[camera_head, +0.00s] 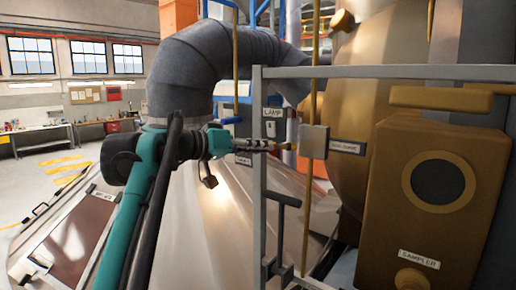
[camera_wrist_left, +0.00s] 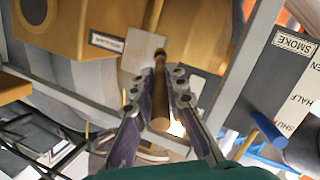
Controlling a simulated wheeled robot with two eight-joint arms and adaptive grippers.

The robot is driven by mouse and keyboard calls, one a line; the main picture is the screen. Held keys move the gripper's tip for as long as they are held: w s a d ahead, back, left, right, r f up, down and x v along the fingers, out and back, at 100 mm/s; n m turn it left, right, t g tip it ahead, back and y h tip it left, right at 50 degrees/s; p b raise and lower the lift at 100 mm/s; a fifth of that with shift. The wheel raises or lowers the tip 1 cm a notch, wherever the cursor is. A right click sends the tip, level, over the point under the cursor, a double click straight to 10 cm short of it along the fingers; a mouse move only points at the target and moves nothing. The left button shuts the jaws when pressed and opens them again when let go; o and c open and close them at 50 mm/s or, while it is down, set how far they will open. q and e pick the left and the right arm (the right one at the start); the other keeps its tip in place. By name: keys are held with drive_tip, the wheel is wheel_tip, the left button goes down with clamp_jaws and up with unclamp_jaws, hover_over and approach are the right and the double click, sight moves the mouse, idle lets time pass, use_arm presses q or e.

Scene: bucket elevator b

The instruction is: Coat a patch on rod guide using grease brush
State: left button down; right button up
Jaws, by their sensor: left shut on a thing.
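The rod guide (camera_head: 314,142) is a small pale grey block with a thin brass rod through it, right of centre in the head view. A small label stands to its right. In the left wrist view the pale plate (camera_wrist_left: 136,58) of the guide lies past the fingertips. My left gripper (camera_head: 268,145) is just left of the guide, shut on the brown handle of the grease brush (camera_wrist_left: 159,95). The brush's far end points at the guide. I cannot tell whether it touches. No coated patch can be made out. My right gripper is not in view.
A grey metal frame (camera_head: 258,190) stands upright close to my left gripper, with a rail above. A brass sampler box (camera_head: 435,200) is at right. A large grey duct (camera_head: 205,60) curves behind my arm. A dark lever (camera_head: 282,225) hangs below.

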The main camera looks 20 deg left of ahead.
use_arm(q)
drive_tip(key=shift+s+d+r, duration=0.1)
drive_tip(key=shift+s+d, duration=0.05)
drive_tip(key=shift+s, duration=0.1)
drive_tip(key=shift+w, duration=0.2)
drive_tip(key=shift+w, duration=0.1)
drive_tip(key=shift+w+d+p, duration=0.25)
drive_tip(key=shift+w+p, duration=0.1)
drive_tip(key=shift+w, duration=0.3)
drive_tip(key=shift+d, duration=0.1)
